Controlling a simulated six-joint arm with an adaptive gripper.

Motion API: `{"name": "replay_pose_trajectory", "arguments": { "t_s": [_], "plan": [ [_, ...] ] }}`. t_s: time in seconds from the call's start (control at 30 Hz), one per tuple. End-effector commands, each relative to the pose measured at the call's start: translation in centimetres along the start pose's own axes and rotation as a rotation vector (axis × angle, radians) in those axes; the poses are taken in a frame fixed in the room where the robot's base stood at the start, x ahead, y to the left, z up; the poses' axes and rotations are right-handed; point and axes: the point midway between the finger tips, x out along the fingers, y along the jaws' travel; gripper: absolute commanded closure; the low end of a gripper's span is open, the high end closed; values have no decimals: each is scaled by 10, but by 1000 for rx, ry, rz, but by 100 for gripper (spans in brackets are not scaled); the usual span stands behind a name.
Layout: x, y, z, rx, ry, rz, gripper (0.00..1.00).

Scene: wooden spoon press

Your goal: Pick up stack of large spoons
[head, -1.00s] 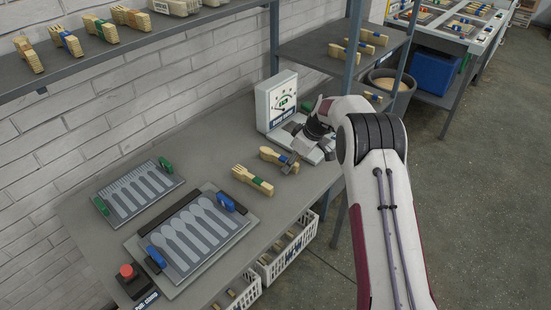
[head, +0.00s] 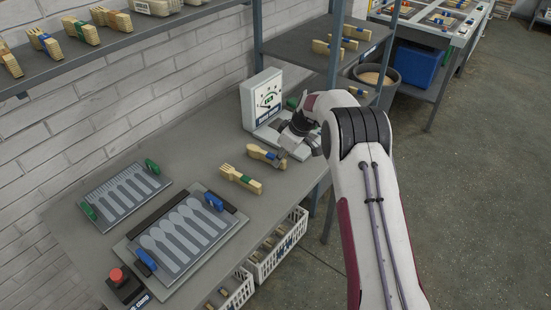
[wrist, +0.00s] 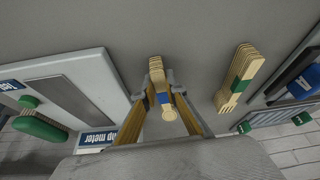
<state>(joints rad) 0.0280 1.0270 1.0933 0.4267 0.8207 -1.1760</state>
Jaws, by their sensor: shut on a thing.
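The stack of large spoons (head: 262,154) is pale wood with a blue band and lies at the near side of the gauge device on the grey table. In the wrist view, the stack (wrist: 157,72) sits between the two fingers of my gripper (wrist: 160,88), near its blue band. My gripper (head: 282,158) is shut on it. I see no clear gap between stack and table. A stack of forks with a green band (head: 241,180) lies apart to the left and also shows in the wrist view (wrist: 241,76).
The gauge device (head: 263,100) stands just behind my gripper. A red button (head: 117,276) is at the front left. White baskets (head: 275,250) sit below.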

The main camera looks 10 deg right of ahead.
Motion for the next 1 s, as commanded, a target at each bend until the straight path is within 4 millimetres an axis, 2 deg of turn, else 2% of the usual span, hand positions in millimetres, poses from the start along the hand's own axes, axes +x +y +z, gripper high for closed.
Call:
{"name": "replay_pose_trajectory", "arguments": {
  "t_s": [0.4,0.67,1.0],
  "plan": [
    [-32,1,-14,-2,2,3,100],
    [-40,0,9,2,0,0,100],
    [-61,0,60,3,0,0,100]
  ]
}}
